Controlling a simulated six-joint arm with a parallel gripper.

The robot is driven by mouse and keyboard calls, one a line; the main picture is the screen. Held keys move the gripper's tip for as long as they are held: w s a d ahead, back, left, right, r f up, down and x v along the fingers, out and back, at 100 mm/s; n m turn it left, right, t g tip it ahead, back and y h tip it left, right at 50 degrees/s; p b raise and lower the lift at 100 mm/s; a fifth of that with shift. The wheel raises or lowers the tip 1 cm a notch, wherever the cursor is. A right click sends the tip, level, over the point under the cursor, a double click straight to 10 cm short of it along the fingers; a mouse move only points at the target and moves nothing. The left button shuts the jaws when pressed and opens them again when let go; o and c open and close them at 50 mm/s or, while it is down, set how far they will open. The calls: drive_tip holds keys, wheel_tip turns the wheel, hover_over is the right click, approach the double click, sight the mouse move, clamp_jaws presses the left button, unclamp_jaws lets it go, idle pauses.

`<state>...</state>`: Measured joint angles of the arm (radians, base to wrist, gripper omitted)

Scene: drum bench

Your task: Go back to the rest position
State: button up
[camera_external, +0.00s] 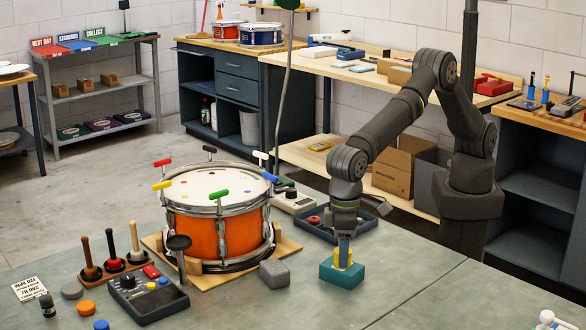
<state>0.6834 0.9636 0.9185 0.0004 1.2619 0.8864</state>
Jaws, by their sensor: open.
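My gripper (343,243) points straight down at the front middle of the bench. It is open, right above a teal block (340,276) that has a yellow piece (348,260) at its top. The fingertips overlap the yellow piece in the picture, so I cannot tell whether they touch it. My arm arches up from its base at the right and bends down to the gripper.
An orange drum (215,235) with coloured keys on its rim stands left of my gripper. A grey block (273,273) lies between them. A dark tray (318,228) sits behind the gripper. The bench top right of the teal block is mostly clear.

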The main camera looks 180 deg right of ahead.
drive_tip(key=shift+r, duration=1.65)
